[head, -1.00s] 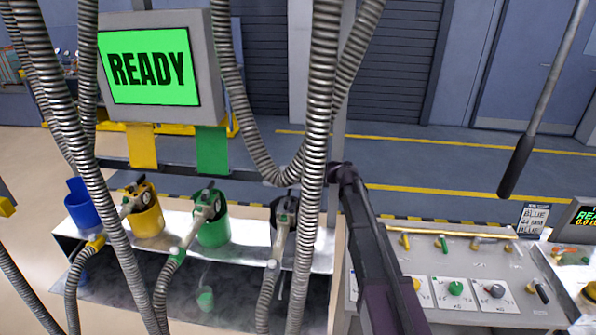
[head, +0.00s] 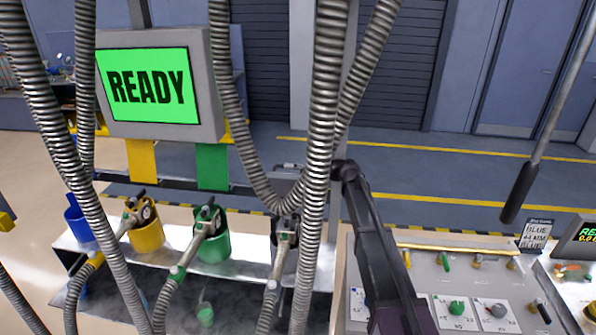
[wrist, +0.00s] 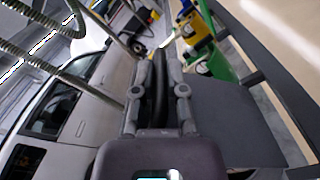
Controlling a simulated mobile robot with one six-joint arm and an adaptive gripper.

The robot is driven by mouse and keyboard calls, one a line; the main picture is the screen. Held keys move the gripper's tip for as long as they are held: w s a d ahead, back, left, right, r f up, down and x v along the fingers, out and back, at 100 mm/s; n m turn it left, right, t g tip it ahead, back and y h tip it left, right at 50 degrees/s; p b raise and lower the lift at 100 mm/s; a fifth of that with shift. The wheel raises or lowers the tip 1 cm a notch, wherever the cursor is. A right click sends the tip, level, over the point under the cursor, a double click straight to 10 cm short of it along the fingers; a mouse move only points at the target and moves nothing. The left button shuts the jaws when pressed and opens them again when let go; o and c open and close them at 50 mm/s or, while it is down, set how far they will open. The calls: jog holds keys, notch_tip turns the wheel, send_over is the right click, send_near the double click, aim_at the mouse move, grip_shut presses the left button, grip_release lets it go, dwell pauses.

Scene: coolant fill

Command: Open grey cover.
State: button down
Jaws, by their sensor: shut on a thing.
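The grey cover (wrist: 235,120) fills the right of the wrist view as a flat dark-grey panel. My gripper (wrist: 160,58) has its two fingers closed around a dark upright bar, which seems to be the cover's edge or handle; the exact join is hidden. In the head view a grey patch of the cover (head: 287,183) shows behind the hoses, above the dark nozzle holder. There my arm reaches behind a thick hose, and the gripper itself is mostly hidden.
Ribbed hoses (head: 325,120) hang in front of the arm. A yellow flap (head: 143,160) and a green flap (head: 212,165) hang under the READY screen (head: 150,85). Nozzles stand in yellow (head: 148,238) and green (head: 213,247) holders. A control panel (head: 450,270) is at right.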

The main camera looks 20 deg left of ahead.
jog(key=shift+w+a+r, duration=0.1)
jog(key=shift+w+r, duration=0.1)
jog(key=shift+w, duration=0.95)
